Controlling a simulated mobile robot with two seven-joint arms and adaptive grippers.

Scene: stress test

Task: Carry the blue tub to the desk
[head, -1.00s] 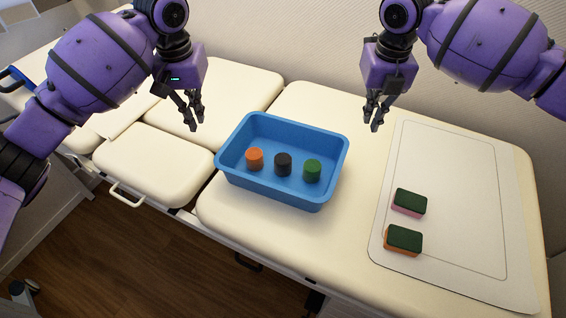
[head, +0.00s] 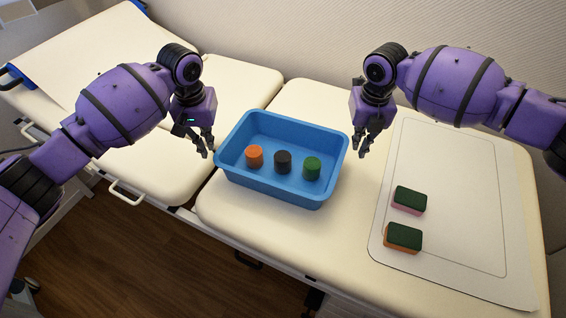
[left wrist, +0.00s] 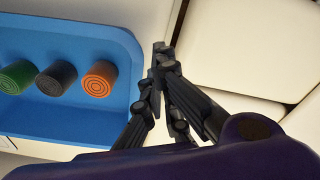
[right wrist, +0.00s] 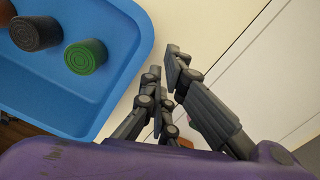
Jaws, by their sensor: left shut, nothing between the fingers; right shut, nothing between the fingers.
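The blue tub (head: 268,190) stands upright on the cream padded couch. It holds an orange cylinder (head: 254,155), a black cylinder (head: 282,162) and a green cylinder (head: 312,168) in a row. My left gripper (head: 207,154) is shut and empty, pointing down just beside the tub's left end. My right gripper (head: 362,152) is shut and empty, just beside its right end. The tub also shows in the left wrist view (left wrist: 65,40) and the right wrist view (right wrist: 45,92), with neither gripper holding it. I cannot make out a desk.
A pale mat (head: 455,180) with a thin outline lies on the couch at the right. Two dark-green-topped sponges, one pink below (head: 409,200) and one orange below (head: 403,238), lie on it. Wooden floor (head: 150,255) shows at the lower left. A wall rises behind.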

